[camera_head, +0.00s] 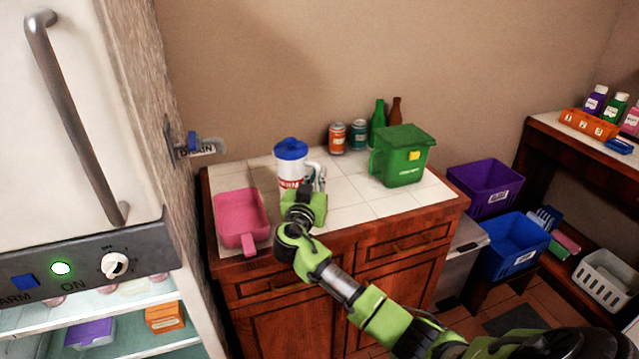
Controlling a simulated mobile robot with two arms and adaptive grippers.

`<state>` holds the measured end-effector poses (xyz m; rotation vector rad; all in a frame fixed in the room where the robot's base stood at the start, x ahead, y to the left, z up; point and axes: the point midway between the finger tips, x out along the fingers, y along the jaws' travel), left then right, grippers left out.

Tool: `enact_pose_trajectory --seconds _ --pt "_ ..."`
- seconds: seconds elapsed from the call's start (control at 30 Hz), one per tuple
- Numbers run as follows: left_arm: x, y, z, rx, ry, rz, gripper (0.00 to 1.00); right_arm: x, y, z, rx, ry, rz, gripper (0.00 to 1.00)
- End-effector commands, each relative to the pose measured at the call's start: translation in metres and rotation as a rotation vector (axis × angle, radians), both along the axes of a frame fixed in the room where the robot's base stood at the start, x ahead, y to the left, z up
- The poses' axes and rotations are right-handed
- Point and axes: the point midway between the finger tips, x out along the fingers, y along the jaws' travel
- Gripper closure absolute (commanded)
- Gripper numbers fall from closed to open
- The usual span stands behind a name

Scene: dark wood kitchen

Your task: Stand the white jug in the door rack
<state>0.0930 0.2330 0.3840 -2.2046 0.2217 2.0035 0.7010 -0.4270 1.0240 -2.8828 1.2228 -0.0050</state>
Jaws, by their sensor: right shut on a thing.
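The white jug (291,177) has a blue lid and a red and blue label. It stands upright on the tiled counter (345,212), near its left side. My right gripper (316,180) reaches in from the lower right and is shut on the jug at its handle side. The gripper's body hides the jug's lower right part. The fridge (75,100) is at the left; its lower compartment (115,314) is open with lit shelves. I cannot see the door rack in this view. My left gripper is not in view.
A pink scoop-like container (240,213) lies just left of the jug. A green lidded bin (402,157) stands to the right, with cans (337,138) and bottles (378,122) behind. Blue (513,246) and purple (484,187) crates are beyond the counter. The counter's right front is clear.

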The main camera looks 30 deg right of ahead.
Motion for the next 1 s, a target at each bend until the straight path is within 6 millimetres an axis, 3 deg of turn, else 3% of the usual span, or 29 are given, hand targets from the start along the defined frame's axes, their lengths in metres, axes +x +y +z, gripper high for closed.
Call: enact_pose_trajectory --seconds 0.13,0.3,0.7,0.8,1.0 --pt "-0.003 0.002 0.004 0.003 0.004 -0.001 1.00 0.006 -0.011 -0.009 -0.005 -0.002 -0.003 1.00" --pt "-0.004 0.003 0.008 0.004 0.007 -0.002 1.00 0.006 -0.010 -0.032 -0.002 -0.003 -0.001 1.00" --pt "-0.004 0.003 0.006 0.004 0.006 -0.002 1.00 0.006 -0.009 -0.038 -0.001 -0.005 0.000 1.00" --pt "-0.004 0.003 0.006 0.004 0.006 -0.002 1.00 0.005 -0.009 -0.040 0.000 0.001 -0.001 0.75" --pt "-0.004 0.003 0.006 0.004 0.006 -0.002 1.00 0.005 -0.009 -0.040 0.000 0.001 -0.001 0.75"
